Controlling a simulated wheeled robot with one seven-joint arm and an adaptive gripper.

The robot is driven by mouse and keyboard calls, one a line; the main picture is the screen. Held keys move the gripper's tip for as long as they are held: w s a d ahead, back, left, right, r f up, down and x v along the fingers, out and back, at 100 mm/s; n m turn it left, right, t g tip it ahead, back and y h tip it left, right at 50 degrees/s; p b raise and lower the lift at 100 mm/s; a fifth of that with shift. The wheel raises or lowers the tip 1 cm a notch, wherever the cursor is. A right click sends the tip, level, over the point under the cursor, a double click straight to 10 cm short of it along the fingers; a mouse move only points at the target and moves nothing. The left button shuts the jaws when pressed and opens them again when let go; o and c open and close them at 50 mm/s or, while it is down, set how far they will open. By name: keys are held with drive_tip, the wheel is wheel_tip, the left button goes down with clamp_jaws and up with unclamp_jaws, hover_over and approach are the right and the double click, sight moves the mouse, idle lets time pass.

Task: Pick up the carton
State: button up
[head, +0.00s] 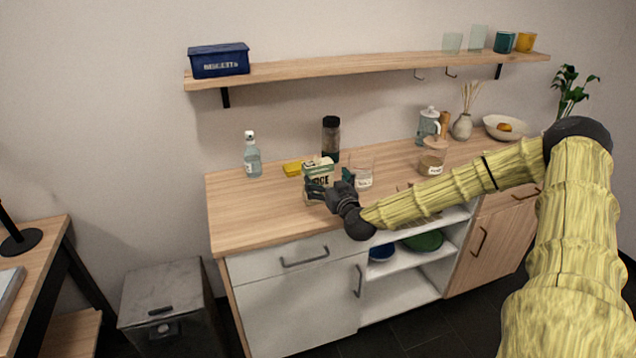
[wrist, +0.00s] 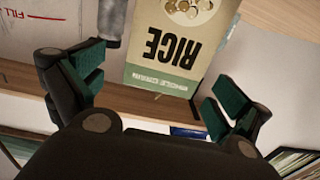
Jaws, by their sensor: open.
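The carton (head: 320,172) is a cream and green box on the wooden counter, partly hidden by my gripper in the head view. In the wrist view the carton (wrist: 172,45) fills the upper middle and shows the word RICE upside down, with a green band along one edge. My gripper (wrist: 150,88) is open, with green pads on its two fingers. The carton lies in line with the gap between the fingers. I cannot tell whether either finger touches it. In the head view my gripper (head: 328,190) is right at the carton's front.
A glass jar (head: 363,174) stands close right of the carton. A clear bottle (head: 252,155) stands to the left. The counter's (head: 250,215) front left is clear. A shelf (head: 350,67) runs above.

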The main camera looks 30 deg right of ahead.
sight(321, 176)
drive_tip(key=shift+w+f+p, duration=0.2)
drive_tip(key=shift+w+p, duration=0.15)
drive_tip(key=shift+w, duration=0.9)
drive_tip(key=shift+w+d+f+p, duration=0.1)
drive_tip(key=shift+w+d+p, duration=0.1)
drive_tip(key=shift+w, duration=0.6)
drive_tip(key=shift+w+d+f+p, duration=0.1)
drive_tip(key=shift+w+p, duration=0.05)
drive_tip(key=shift+w, duration=0.6)
drive_tip(key=shift+c, duration=0.4)
drive_tip(key=shift+r, duration=0.1)
drive_tip(key=c, duration=1)
